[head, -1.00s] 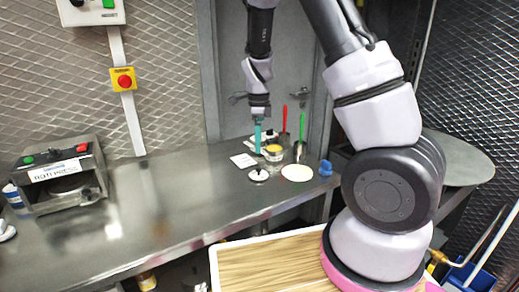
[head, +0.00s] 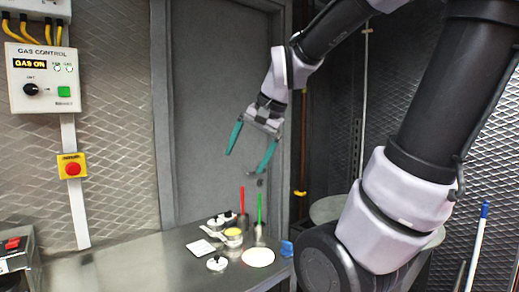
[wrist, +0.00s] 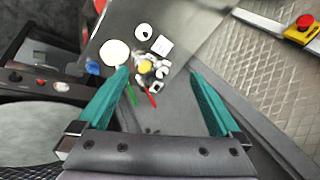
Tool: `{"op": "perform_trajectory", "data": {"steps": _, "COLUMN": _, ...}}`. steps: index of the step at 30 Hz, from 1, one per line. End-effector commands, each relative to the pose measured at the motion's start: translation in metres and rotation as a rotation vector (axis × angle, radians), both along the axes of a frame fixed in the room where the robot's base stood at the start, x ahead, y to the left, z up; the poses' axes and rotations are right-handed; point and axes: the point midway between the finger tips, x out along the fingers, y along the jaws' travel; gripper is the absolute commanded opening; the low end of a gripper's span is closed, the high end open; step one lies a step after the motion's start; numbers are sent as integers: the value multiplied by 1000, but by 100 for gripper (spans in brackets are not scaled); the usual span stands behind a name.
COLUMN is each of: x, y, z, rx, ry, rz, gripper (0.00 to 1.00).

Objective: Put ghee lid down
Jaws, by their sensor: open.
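The ghee lid, a small white disc with a dark knob, lies on the steel counter in the head view (head: 217,264); it also shows in the wrist view (wrist: 143,31). The ghee pot with yellow contents (head: 233,238) stands behind it, uncovered, and shows in the wrist view (wrist: 146,67). My gripper (head: 246,162) is open and empty, raised well above the counter, with its teal fingers spread wide. In the wrist view my gripper (wrist: 158,71) points down toward the counter things from a distance.
A white square card (head: 200,247), a pale round disc (head: 258,257), red-handled (head: 242,199) and green-handled (head: 259,208) tools and a blue item (head: 287,248) crowd the counter's end. The steel counter (head: 130,274) is clear to the left. A grey door panel (head: 205,110) stands behind.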

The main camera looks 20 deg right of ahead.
Motion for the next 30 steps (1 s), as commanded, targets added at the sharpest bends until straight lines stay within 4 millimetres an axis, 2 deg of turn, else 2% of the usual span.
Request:
{"op": "perform_trajectory", "data": {"steps": 1, "x": -15, "y": -3, "z": 9, "rx": -40, "ry": -56, "rz": 46, "gripper": 100}}
{"op": "perform_trajectory", "data": {"steps": 3, "x": -30, "y": -5, "z": 15, "rx": -101, "ry": -115, "rz": 111, "gripper": 100}}
{"op": "perform_trajectory", "data": {"steps": 9, "x": -55, "y": -8, "z": 22, "rx": -215, "ry": -202, "rz": 215, "gripper": 100}}
{"op": "perform_trajectory", "data": {"steps": 30, "x": -58, "y": -8, "z": 22, "rx": -229, "ry": -210, "rz": 229, "gripper": 100}}
